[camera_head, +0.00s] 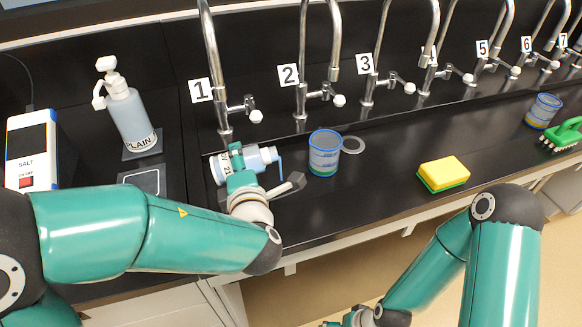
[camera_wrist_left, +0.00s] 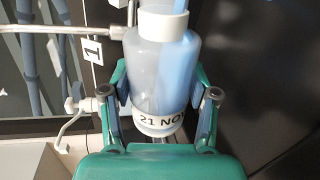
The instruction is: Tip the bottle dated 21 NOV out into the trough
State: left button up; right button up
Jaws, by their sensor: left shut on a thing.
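The clear bottle (camera_head: 262,157) lies on its side near tap 1, over the black trough (camera_head: 400,145), with its neck to the right. In the left wrist view the bottle (camera_wrist_left: 160,65) has a white collar and a "21 NOV" label at its base. Pale blue liquid lies along one side inside it. A blue strip (camera_head: 280,166) hangs down at the mouth and looks like liquid running out. My left gripper (camera_head: 240,170) is shut on the bottle, a finger on each side; it also shows in the left wrist view (camera_wrist_left: 160,115).
A blue-rimmed cup (camera_head: 324,154) stands close right of the bottle's mouth, beside a grey ring (camera_head: 352,145). A yellow sponge (camera_head: 444,173), a second cup (camera_head: 543,111) and a green brush (camera_head: 563,135) lie further right. The "PLAIN" pump bottle (camera_head: 128,110) and salt meter (camera_head: 32,150) stand left.

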pick_arm(q)
jog(key=shift+d+f+m+p, duration=0.1)
jog(key=shift+m+p, duration=0.4)
jog(key=shift+p, duration=0.3)
dwell(0.4)
jog(key=shift+w+d+r+m+y+p, duration=0.15)
jog(key=shift+r+m+p, duration=0.3)
jog(key=shift+p, duration=0.7)
jog(key=shift+s+d+r+m+y+p, duration=0.1)
jog(key=shift+r+m+y+p, duration=0.35)
jog(key=shift+p, duration=0.7)
jog(key=shift+w+d+r+m+p, duration=0.1)
jog(key=shift+d+r+m+p, duration=0.1)
jog(key=shift+m+p, duration=0.7)
